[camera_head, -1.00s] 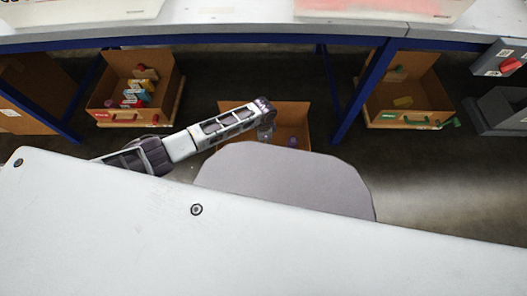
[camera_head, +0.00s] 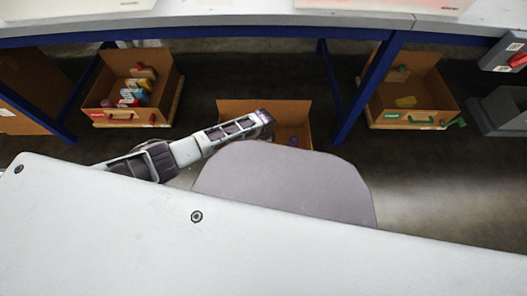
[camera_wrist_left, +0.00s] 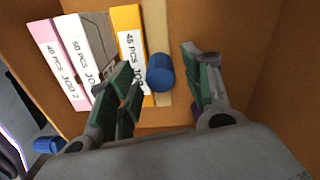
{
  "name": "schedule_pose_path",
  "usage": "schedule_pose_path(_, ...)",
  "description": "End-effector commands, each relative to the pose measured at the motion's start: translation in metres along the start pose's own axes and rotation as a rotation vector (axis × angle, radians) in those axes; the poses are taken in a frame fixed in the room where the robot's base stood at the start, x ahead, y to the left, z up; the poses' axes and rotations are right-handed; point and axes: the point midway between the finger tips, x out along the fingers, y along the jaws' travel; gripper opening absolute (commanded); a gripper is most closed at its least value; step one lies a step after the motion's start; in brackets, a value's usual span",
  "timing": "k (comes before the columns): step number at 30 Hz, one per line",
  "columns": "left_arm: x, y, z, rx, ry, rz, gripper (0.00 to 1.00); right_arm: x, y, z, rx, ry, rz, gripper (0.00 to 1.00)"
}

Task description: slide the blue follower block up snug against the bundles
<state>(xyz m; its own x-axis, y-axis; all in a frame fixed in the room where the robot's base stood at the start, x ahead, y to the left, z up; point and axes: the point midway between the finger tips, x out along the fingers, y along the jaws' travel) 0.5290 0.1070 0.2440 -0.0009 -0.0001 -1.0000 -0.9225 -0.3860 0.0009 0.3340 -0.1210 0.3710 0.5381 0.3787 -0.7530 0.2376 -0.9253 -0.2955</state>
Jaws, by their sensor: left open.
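In the left wrist view, a cardboard box (camera_wrist_left: 262,70) holds a row of bundles with pink, white and yellow spines. The yellow bundle (camera_wrist_left: 127,22) is rightmost. A tan upright board stands just right of it, with a blue cylinder (camera_wrist_left: 160,73) at its near side, apparently the follower block and its knob. I cannot tell whether the board touches the yellow bundle. My left gripper (camera_wrist_left: 157,58) is open, its green-padded fingers on either side of the blue cylinder, the left finger overlapping the yellow bundle's label. My right gripper is not in view.
In the head view, the middle box (camera_head: 302,112) is partly hidden. A box with coloured items (camera_head: 108,98) stands left, another box (camera_head: 427,88) right, grey bins (camera_head: 503,110) far right. Blue table legs (camera_head: 362,92) flank the middle. Another blue piece (camera_wrist_left: 48,145) shows lower left in the wrist view.

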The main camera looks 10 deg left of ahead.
Motion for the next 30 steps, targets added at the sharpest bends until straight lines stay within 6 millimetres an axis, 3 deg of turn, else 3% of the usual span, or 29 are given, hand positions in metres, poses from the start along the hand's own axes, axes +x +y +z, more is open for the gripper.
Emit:
schedule_pose_path(15, 0.0065, -0.0002, 0.0000, 0.000, 0.000, -0.001, 0.49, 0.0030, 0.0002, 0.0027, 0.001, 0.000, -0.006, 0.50)
schedule_pose_path(26, 0.0065, -0.0001, 0.0001, 0.000, 0.000, 0.000, 0.03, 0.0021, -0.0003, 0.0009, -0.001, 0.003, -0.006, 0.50)
schedule_pose_path(30, 0.0065, 0.0000, 0.0000, 0.000, 0.000, 0.000, 0.00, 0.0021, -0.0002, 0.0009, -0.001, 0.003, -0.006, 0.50)
